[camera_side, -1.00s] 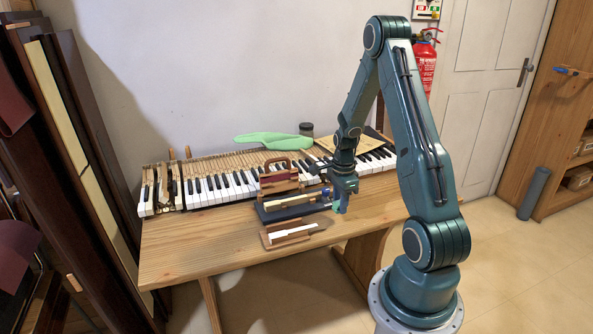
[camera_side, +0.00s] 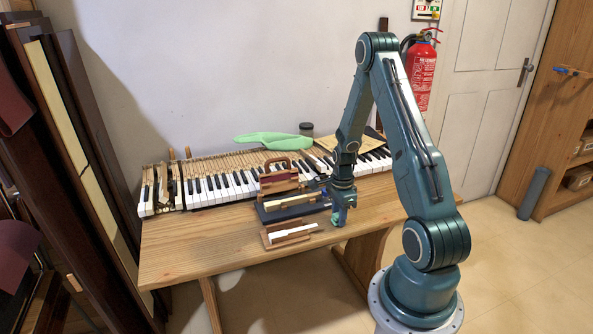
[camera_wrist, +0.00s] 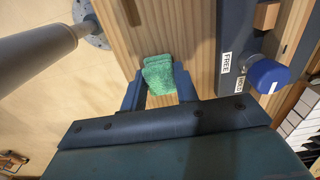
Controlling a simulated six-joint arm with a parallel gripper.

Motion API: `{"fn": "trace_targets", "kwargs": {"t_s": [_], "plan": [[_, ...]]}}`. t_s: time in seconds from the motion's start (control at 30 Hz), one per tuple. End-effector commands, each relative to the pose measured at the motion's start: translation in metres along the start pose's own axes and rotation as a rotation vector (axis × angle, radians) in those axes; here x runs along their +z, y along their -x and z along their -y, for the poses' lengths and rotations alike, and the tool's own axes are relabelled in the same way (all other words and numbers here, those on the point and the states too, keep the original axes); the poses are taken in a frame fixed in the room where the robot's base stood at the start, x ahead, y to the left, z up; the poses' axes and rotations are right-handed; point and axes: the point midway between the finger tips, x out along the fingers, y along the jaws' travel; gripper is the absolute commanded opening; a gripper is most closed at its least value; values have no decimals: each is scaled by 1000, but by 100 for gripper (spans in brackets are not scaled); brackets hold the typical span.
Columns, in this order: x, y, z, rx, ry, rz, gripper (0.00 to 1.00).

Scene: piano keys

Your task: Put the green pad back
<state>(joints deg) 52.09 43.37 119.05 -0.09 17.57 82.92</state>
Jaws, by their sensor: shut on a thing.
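The green pad (camera_wrist: 158,75) is a small, textured block between the two fingertips of my gripper (camera_wrist: 158,90) in the wrist view. The gripper is shut on it. Bare wooden table lies behind the pad in that view; I cannot tell if the pad touches it. In the side view my gripper (camera_side: 340,214) is low over the right part of the table, just right of the dark-blue key fixture (camera_side: 290,211). The pad is too small to make out clearly there. The fixture's blue knob (camera_wrist: 268,76) shows right of the pad, beside FREE and HOLD labels.
A wooden block with a white key (camera_side: 292,233) lies in front of the fixture. The piano keyboard (camera_side: 225,186) runs along the back. A larger green object (camera_side: 272,138) and a dark jar (camera_side: 306,129) stand behind it. The table's front left (camera_side: 200,255) is clear.

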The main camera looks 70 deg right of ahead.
Motion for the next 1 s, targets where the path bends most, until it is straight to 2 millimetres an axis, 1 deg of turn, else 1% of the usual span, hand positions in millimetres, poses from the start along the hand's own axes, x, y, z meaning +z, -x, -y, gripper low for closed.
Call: {"fn": "trace_targets", "kwargs": {"t_s": [0.27,0.3,0.37,0.4,0.77,0.87,1.0], "plan": [[0,-2,0,1,0,0,12],[0,-3,0,0,0,0,32],[0,-3,0,0,0,0,44],[0,-3,0,0,0,0,52],[0,-2,0,0,0,0,52],[0,1,0,-1,0,0,52],[0,9,0,-1,0,0,52]]}}
